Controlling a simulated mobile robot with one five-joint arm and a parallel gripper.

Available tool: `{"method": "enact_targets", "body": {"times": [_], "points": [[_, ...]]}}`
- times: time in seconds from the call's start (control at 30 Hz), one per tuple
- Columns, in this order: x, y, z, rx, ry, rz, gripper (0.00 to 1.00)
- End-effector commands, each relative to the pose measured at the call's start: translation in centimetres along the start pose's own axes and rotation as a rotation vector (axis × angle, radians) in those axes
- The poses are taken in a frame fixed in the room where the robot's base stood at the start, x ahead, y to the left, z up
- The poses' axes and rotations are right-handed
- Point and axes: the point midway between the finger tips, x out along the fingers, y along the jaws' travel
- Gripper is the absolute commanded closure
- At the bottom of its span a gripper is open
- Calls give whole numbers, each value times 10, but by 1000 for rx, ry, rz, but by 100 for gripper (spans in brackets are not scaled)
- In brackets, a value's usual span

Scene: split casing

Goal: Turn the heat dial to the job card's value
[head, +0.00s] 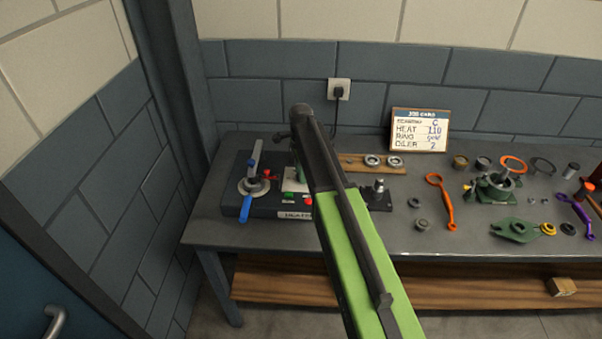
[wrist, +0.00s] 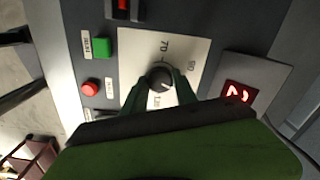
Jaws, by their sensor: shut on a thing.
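The heat dial (wrist: 160,74) is a dark round knob on a pale plate in the wrist view. The marks 70 and 90 are readable on its scale; another mark near the gripper is partly covered. My gripper (wrist: 160,84) is shut on the dial, one green finger on each side. I cannot tell clearly where the dial's pointer stands. In the head view my arm hides the dial. The job card (head: 420,130) leans at the back of the bench, and its HEAT line reads 110.
A red-lit display (wrist: 238,94) sits beside the dial plate. A green button (wrist: 103,47) and a red button (wrist: 91,88) are on the other side. A blue-handled lever (head: 246,207) stands at the machine's left. Rings and tools, including an orange spanner (head: 441,200), lie on the bench's right.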

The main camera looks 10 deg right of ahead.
Motion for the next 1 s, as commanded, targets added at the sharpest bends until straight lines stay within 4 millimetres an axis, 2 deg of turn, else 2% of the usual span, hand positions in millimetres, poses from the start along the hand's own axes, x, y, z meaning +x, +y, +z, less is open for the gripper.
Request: {"method": "enact_targets", "body": {"times": [0.3,0.73,0.77,0.9,1.0], "points": [[0,0,0,78,0,0,100],[0,0,0,86,0,1,100],[0,0,0,86,0,1,63],[0,0,0,85,0,1,45],[0,0,0,85,0,1,44]]}}
